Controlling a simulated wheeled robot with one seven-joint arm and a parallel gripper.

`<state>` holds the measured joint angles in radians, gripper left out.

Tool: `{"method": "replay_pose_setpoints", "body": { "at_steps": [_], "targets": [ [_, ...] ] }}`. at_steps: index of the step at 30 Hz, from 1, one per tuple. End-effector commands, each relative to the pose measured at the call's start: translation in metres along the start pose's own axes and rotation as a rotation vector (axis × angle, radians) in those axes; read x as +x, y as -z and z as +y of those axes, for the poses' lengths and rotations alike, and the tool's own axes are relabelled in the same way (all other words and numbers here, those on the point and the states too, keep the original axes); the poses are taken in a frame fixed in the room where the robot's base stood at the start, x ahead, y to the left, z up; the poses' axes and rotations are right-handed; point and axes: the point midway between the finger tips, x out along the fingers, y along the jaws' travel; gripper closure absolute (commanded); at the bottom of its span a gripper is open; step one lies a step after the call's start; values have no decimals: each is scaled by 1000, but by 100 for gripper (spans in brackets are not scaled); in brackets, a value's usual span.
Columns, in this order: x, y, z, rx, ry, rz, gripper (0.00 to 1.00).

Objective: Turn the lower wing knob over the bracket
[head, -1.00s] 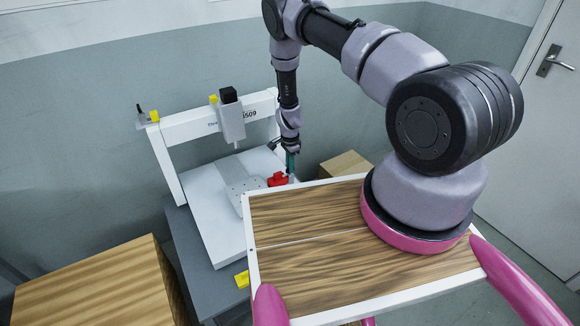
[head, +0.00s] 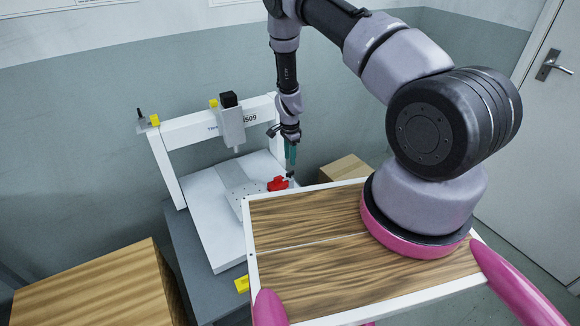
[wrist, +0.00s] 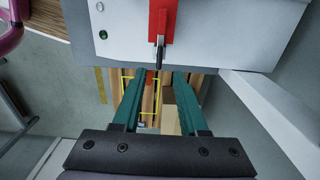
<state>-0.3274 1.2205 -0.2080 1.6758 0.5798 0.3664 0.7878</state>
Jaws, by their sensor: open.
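The red bracket (head: 277,184) sits on the right part of the white gantry machine's base, and it shows at the top of the wrist view (wrist: 161,20). A small dark knob (wrist: 160,50) sticks out at the red bracket's lower end in the wrist view; its wings are hard to make out. In the head view a small dark part (head: 290,175) shows just right of the bracket, under the fingertips. My gripper (head: 290,165) points down with teal fingers. In the wrist view my gripper (wrist: 157,78) is open and empty, with the knob just beyond and between its fingertips, apart from them.
The white gantry (head: 180,132) with its grey screwdriver head (head: 231,125) stands left of my arm. A cardboard box (head: 345,167) is behind right. A wooden block (head: 95,288) stands at front left. A yellow part (head: 242,284) lies near the base's front.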

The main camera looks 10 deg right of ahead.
Motion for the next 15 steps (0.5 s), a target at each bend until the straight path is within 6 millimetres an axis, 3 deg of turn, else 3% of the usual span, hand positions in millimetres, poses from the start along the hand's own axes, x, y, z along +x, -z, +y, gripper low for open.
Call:
{"method": "replay_pose_setpoints", "body": {
  "at_steps": [6, 15],
  "targets": [
    [-31, 0, 0, -1, 0, 0, 57],
    [-38, 0, 0, 0, -1, 0, 57]
  ]
}}
